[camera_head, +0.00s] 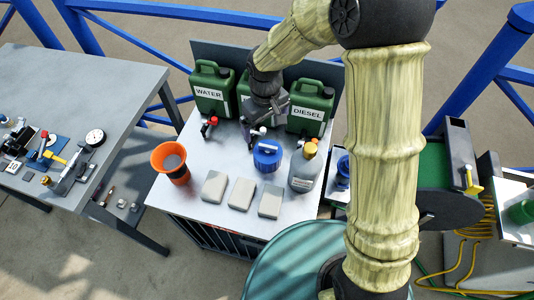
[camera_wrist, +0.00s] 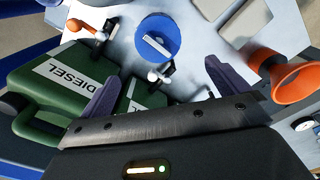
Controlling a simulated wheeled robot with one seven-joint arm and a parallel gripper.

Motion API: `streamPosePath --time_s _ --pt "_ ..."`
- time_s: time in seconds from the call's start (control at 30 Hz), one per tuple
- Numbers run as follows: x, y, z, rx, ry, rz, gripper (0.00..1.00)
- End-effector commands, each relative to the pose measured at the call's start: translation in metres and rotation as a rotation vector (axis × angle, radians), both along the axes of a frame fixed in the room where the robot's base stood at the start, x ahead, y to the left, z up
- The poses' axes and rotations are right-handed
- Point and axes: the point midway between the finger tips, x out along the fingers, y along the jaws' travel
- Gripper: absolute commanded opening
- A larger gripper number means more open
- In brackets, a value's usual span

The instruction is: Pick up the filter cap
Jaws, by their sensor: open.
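The filter cap appears to be the blue round piece (camera_head: 267,155) on the light bench top, right of the middle. In the wrist view the blue disc (camera_wrist: 150,30) shows at the top centre, with a pale bar across its top. My gripper (camera_head: 264,108) is over the back of the bench, behind the blue piece, in front of the middle green can. In the wrist view my gripper's dark fingers (camera_wrist: 160,85) are spread apart with nothing held between them. The blue piece lies beyond the fingertips, apart from them. Its underside is hidden.
Green cans labelled WATER (camera_head: 211,88) and DIESEL (camera_head: 310,108) stand behind, with small taps in front. An orange funnel (camera_head: 170,161) stands left, and a grey bottle (camera_head: 303,168) with a yellow cap close right. Three pale blocks (camera_head: 241,193) lie in front.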

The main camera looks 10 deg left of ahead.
Motion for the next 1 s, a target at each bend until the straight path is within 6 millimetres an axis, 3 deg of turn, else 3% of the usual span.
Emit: streamPosePath --time_s 0.5,0.63,1.0 --pt "-0.003 0.003 -0.091 -0.001 0.004 0.01 1.0" --pt "-0.002 0.003 -0.101 -0.001 0.001 0.008 1.0" --pt "-0.002 0.0 -0.104 -0.001 0.001 0.004 1.0"
